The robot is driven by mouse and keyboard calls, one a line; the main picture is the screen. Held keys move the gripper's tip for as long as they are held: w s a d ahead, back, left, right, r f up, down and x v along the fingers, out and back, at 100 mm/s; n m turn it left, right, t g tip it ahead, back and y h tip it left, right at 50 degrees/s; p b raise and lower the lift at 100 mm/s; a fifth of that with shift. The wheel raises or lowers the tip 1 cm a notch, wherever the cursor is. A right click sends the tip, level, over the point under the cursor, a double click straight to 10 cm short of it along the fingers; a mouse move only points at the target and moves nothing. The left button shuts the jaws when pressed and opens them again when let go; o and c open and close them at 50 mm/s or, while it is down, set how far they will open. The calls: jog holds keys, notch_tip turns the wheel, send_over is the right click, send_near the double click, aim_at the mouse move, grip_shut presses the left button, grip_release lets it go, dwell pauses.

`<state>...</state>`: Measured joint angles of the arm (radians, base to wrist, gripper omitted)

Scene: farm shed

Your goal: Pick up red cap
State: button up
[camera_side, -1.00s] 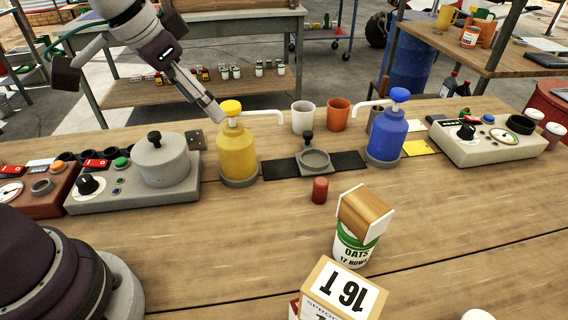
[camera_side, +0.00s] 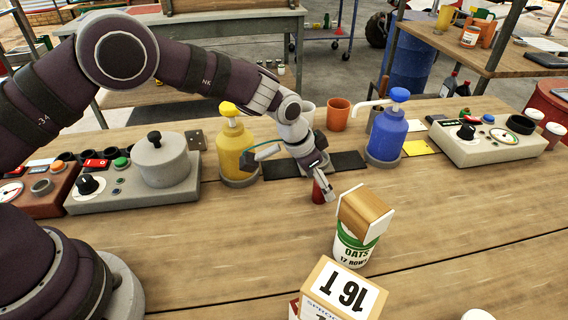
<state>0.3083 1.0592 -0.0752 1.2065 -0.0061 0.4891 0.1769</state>
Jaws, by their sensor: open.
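The red cap (camera_side: 317,196) is a small dark red cylinder standing on the wooden table, in front of the black mat. My gripper (camera_side: 323,188) points down right at it, with its fingers at the cap's top and right side. The jaws are open. The fingers hide part of the cap, and I cannot tell whether they touch it.
A green-and-white oats can (camera_side: 354,250) with a wooden block (camera_side: 365,213) on top stands close to the right. A box marked 16 T (camera_side: 341,288) is nearer. Yellow (camera_side: 235,150) and blue (camera_side: 386,136) pump bottles stand behind. Table space left of the cap is clear.

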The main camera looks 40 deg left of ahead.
jog(key=shift+w+d+f, duration=0.1)
jog(key=shift+w+f, duration=0.15)
jog(key=shift+f, duration=0.45)
jog(key=c, duration=0.9)
jog(key=shift+r, duration=0.1)
